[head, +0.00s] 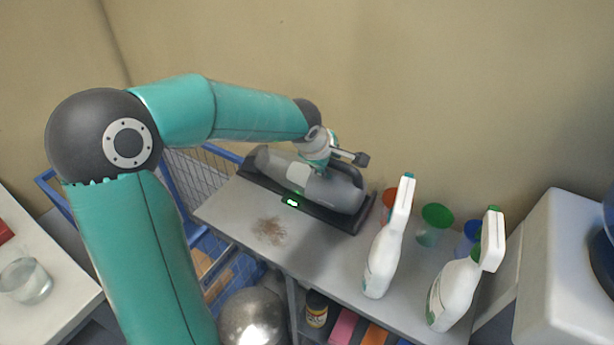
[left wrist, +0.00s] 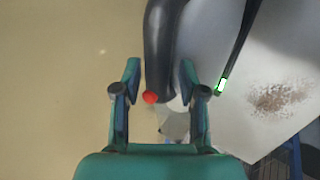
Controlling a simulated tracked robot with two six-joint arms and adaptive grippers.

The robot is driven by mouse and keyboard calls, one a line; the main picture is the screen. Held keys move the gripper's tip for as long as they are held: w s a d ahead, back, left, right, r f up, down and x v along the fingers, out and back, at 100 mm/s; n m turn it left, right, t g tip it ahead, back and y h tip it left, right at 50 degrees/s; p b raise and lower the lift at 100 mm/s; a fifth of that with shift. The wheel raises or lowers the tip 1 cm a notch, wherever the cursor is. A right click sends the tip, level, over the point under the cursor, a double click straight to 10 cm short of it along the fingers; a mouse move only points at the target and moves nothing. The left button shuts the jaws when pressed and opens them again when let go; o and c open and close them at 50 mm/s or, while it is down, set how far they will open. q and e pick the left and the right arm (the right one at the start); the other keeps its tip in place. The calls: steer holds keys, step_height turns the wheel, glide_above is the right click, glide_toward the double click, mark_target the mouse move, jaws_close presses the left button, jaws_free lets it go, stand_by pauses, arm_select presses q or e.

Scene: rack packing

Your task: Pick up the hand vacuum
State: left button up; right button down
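The grey hand vacuum (head: 335,193) lies in a black dock (head: 265,184) with a green light, on a grey shelf top. In the left wrist view its dark handle (left wrist: 161,45) and red button (left wrist: 151,97) show. My left gripper (head: 345,160) is at the handle, in front of the wall. In the left wrist view the left gripper (left wrist: 160,72) has its fingers apart, one on each side of the handle, with small gaps visible. Part of the vacuum is hidden behind the gripper. My right gripper is in neither view.
Two white spray bottles (head: 385,258) (head: 455,295) stand right of the dock, with red, green (head: 436,222) and blue cups behind. A brown crumb patch (head: 269,230) lies before the dock. A blue-framed cart (head: 205,175) stands behind left; a glass (head: 25,281) stands far left.

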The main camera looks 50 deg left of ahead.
arm_select(q)
jaws_close()
steer(key=shift+r, duration=0.1)
